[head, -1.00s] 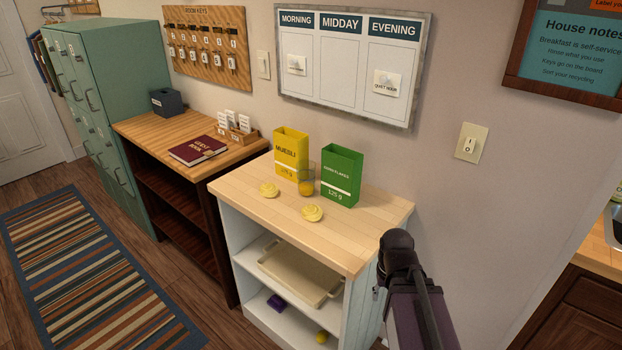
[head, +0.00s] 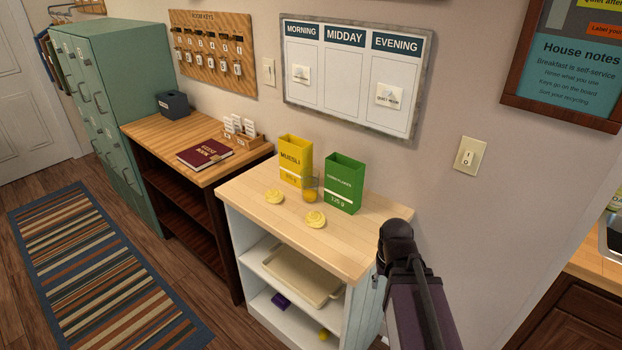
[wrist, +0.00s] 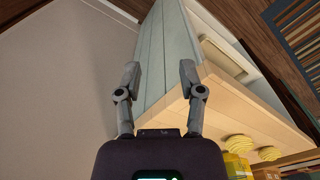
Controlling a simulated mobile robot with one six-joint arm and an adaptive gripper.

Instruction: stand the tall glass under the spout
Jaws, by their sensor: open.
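A clear glass (head: 311,188) with orange-yellow contents stands on the pale wooden top of a white shelf unit, between a yellow muesli box and a green box. I cannot tell whether it is the tall glass. No spout shows in either view. My gripper (wrist: 159,80) is open and empty in the wrist view, its two fingers apart beside the pale side panel of the shelf unit. The gripper itself does not show in the head view; only part of my arm does, at the lower right.
The muesli box (head: 295,160), green box (head: 344,183) and two yellow round items (head: 275,196) share the shelf unit's top (head: 345,240). A tray (head: 301,277) lies on its shelf.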

